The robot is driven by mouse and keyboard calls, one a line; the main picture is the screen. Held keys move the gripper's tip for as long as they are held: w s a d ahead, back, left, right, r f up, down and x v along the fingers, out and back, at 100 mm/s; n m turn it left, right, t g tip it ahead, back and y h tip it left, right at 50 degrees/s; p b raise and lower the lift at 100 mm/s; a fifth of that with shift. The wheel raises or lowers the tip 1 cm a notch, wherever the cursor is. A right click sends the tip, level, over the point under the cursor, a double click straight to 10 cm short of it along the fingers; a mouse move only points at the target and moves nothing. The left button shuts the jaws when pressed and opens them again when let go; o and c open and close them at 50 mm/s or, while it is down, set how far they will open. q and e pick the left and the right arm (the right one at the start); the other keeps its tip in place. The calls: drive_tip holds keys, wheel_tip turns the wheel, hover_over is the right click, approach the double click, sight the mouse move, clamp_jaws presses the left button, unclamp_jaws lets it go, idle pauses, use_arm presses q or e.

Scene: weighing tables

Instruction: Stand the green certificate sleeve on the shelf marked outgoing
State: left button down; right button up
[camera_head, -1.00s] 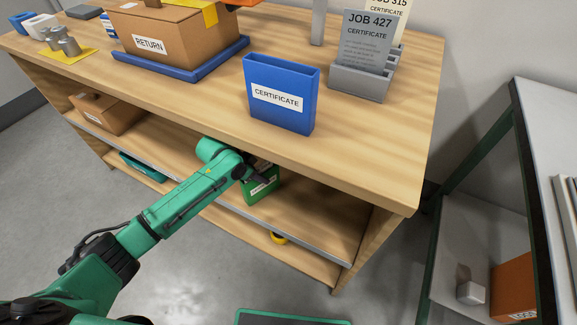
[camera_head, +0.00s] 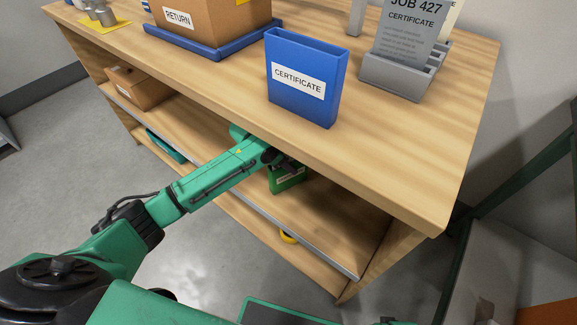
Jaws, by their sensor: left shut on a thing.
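The green certificate sleeve (camera_head: 288,180) is on the shelf (camera_head: 325,215) under the wooden table top, partly hidden by my left gripper and the table edge. A white label shows on it; whether its base rests on the shelf is hard to tell. My left gripper (camera_head: 284,167) reaches in from the left, under the table's front edge, and is shut on the sleeve. No outgoing marking is readable. My right gripper is not in view.
A blue certificate sleeve (camera_head: 305,80) stands on the table top (camera_head: 400,150) above the arm. A grey rack (camera_head: 396,76) with cards and a RETURN box (camera_head: 210,28) stand farther back. A cardboard box (camera_head: 138,88) sits at the shelf's left.

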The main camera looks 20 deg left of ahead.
use_arm(q)
drive_tip(key=c, duration=0.5)
unclamp_jaws()
drive_tip(key=shift+f, duration=0.1)
drive_tip(key=shift+s+a+r, duration=0.1)
drive_tip(key=shift+r, duration=0.25)
drive_tip(key=shift+s+a+r+p, duration=0.2)
drive_tip(key=shift+r+p, duration=0.2)
drive_tip(key=shift+r, duration=0.15)
drive_tip(key=s+a, duration=0.4)
drive_tip(key=s+a+p, duration=0.1)
drive_tip(key=s+a, duration=0.3)
drive_tip(key=shift+s+a+f+p, duration=0.1)
drive_tip(key=shift+s+f+p, duration=0.1)
drive_tip(key=shift+s+p, duration=0.1)
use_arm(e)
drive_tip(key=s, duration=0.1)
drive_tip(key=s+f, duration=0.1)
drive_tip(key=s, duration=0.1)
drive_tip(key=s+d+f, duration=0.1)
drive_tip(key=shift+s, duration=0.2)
